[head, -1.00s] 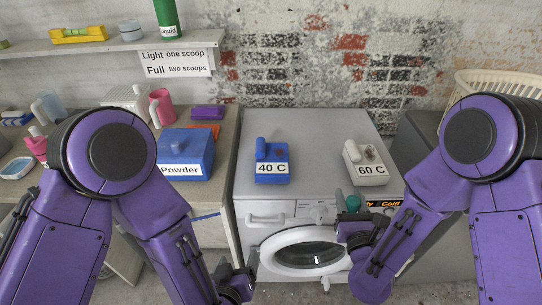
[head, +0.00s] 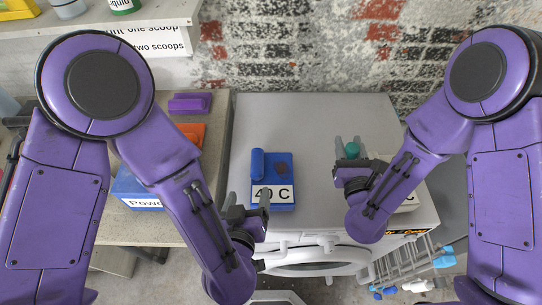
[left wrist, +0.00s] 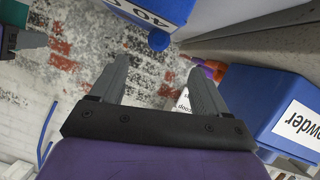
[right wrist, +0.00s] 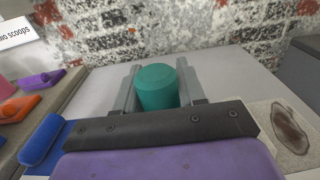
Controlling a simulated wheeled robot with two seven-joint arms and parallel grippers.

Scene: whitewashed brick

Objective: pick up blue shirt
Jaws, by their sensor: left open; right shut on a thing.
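No blue shirt can be made out for certain. Small blue pieces (head: 446,259) lie by a wire rack at the lower right, too small to identify. My right gripper (head: 348,149) is shut on a teal cylinder (right wrist: 157,88), held above the washer top beside the 60 C box. The teal cylinder also shows in the head view (head: 352,150). My left gripper (head: 248,204) is open and empty, just in front of the blue 40 C box (head: 286,170). In the left wrist view its fingers (left wrist: 160,78) are spread with nothing between them.
The washer (head: 320,118) has a clear grey top towards the back. Its round door (head: 318,268) stands open below. The blue Powder box (head: 128,188) is on the counter at left, partly behind my arm. A wire rack (head: 405,262) stands at lower right.

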